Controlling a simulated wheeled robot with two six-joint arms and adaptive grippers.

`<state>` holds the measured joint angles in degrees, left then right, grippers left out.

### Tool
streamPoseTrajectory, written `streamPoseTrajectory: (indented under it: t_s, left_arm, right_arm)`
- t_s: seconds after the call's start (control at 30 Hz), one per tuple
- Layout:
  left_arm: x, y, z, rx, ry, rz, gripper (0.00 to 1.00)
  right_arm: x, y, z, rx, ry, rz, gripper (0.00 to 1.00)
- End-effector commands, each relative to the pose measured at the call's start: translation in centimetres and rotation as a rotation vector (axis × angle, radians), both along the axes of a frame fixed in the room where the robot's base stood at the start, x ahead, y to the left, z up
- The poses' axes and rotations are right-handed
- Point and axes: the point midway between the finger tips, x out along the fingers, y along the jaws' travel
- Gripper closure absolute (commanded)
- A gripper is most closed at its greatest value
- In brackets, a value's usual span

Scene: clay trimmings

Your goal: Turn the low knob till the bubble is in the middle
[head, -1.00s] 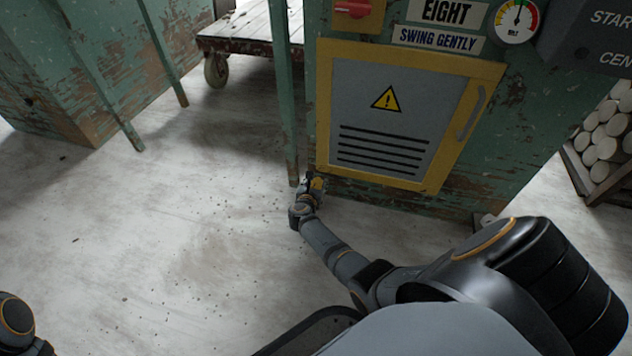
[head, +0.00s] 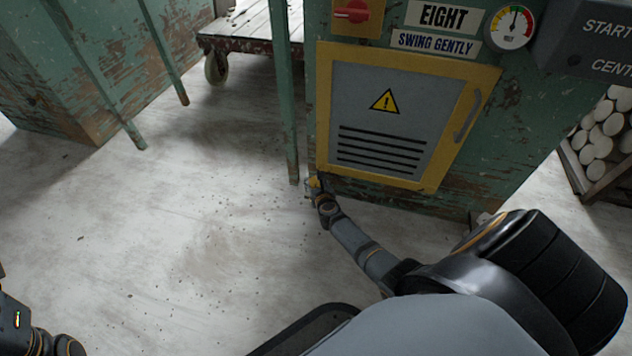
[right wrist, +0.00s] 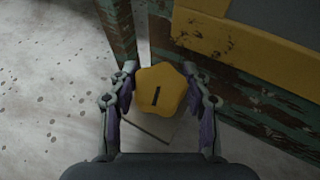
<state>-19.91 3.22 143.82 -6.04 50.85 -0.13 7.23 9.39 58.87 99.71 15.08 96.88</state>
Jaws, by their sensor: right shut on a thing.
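The low knob (right wrist: 172,84) is a yellow, lobed knob with a dark mark on its face, seen in the right wrist view. It sits low by the foot of the green machine; in the head view it is a tiny yellow spot (head: 314,183). My right gripper (right wrist: 160,92) has one finger on each side of the knob and is shut on it. In the head view the right gripper (head: 314,189) is small, near the cabinet's lower left corner. Only part of my left arm shows at the lower left. I see no bubble or level.
The green machine has a grey, yellow-framed door (head: 400,120), a red switch (head: 352,11) and a dial (head: 511,27). A green post (head: 287,110) stands just left of the knob. A cart (head: 250,38) is behind. Floor at left is open, with scattered crumbs.

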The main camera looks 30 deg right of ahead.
Motion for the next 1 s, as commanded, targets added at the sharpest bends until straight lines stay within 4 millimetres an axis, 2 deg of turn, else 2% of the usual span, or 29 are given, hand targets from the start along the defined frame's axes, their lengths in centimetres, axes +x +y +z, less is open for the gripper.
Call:
streamPoseTrajectory:
  t_s: [0.23,0.27,0.43,0.77,0.87,1.0]
  left_arm:
    - [0.0,0.0,0.0,0.0,0.0,0.0,0.6]
    - [0.0,0.0,0.0,0.0,0.0,0.0,0.6]
    - [0.0,0.0,0.0,0.0,0.0,0.0,0.6]
    - [0.1,0.0,0.0,0.002,0.0,0.0,0.6]
    - [0.0,0.0,0.0,0.001,0.0,0.0,0.6]
    - [0.0,0.0,0.0,0.001,0.0,0.0,0.6]
  right_arm:
    - [0.0,0.0,0.0,0.0,0.001,0.0,0.83]
    - [0.0,0.0,0.0,0.0,0.001,0.0,0.5]
    - [0.0,0.0,0.0,0.0,0.001,0.0,0.28]
    - [-0.2,0.1,0.0,0.0,0.0,-0.001,0.28]
    - [-0.8,0.3,0.3,0.0,-0.001,0.0,0.28]
    - [-3.0,1.2,1.1,0.001,0.001,0.0,0.28]
